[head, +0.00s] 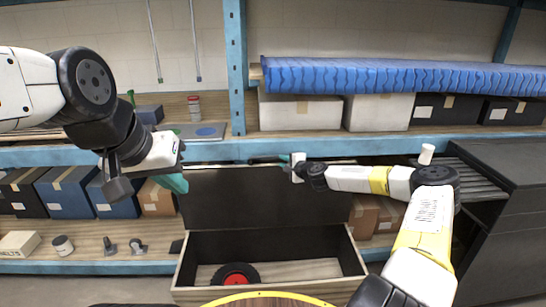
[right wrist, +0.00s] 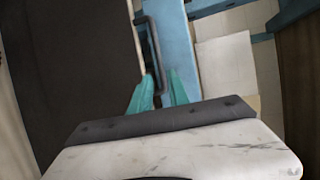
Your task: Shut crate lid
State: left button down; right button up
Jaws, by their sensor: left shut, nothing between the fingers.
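The wooden crate (head: 355,262) stands open at the bottom centre. Its dark lid (head: 265,205) stands upright along the crate's back edge. A red-rimmed black wheel (head: 236,275) lies inside the crate. My right gripper (head: 268,161) is at the top edge of the lid. In the right wrist view its teal fingers (right wrist: 162,82) are at the end of a dark bar handle (right wrist: 152,45) beside the dark lid panel (right wrist: 70,70). Whether they grip the handle is unclear. My left gripper (head: 178,183) is shut and empty, near the lid's upper left corner.
A dark cabinet (head: 500,220) stands at the right. A round yellow-rimmed surface (head: 268,295) shows at the bottom, in front of the crate.

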aim_at(275, 157)
jog(key=x, duration=0.8)
jog(key=shift+d+f, duration=0.1)
jog(key=shift+d, duration=0.2)
grip_shut()
dwell(1.1)
